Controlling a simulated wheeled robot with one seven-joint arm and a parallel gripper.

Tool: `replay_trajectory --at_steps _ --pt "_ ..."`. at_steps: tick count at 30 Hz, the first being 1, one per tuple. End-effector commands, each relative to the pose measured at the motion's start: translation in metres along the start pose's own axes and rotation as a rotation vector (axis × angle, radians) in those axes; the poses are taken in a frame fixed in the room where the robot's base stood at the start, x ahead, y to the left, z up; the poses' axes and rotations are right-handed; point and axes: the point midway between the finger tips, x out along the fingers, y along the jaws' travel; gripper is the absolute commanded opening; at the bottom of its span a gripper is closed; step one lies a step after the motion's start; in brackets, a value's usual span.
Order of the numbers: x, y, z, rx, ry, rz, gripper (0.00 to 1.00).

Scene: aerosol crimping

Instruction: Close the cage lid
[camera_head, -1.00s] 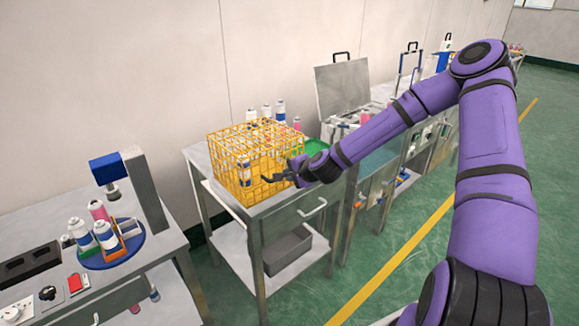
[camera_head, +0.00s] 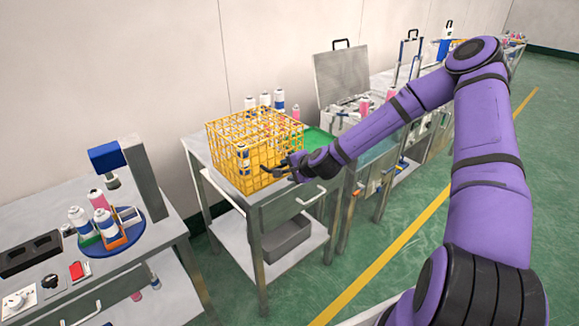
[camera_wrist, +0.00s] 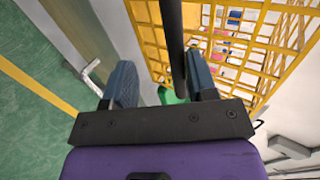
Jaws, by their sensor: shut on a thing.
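The yellow wire cage (camera_head: 226,160) stands on the metal table, and a white and blue can (camera_head: 243,155) shows through its mesh. The cage also fills the upper right of the wrist view (camera_wrist: 262,28). My gripper (camera_head: 283,168) is at the cage's front right side. In the wrist view my gripper (camera_wrist: 162,85) has a dark bar (camera_wrist: 172,35) running between its fingers, and it is shut on this bar. The bar looks like a handle of the cage lid, but its joint is hidden. I cannot tell the lid's exact angle from the mesh.
Several cans (camera_head: 265,99) stand behind the cage. A green tray (camera_head: 319,140) is just right of it. A drawer handle (camera_head: 310,195) sticks out from the table front below my gripper. A station with a blue turntable (camera_head: 100,247) is at the left. The green floor in front is clear.

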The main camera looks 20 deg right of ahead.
Motion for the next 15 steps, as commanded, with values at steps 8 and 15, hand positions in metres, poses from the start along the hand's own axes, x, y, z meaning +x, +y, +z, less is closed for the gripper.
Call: replay_trajectory --at_steps 8,15 --pt "0.0 0.005 0.001 0.004 -0.003 0.009 0.4" --pt "-0.011 0.004 -0.001 0.003 0.0 0.007 0.4"
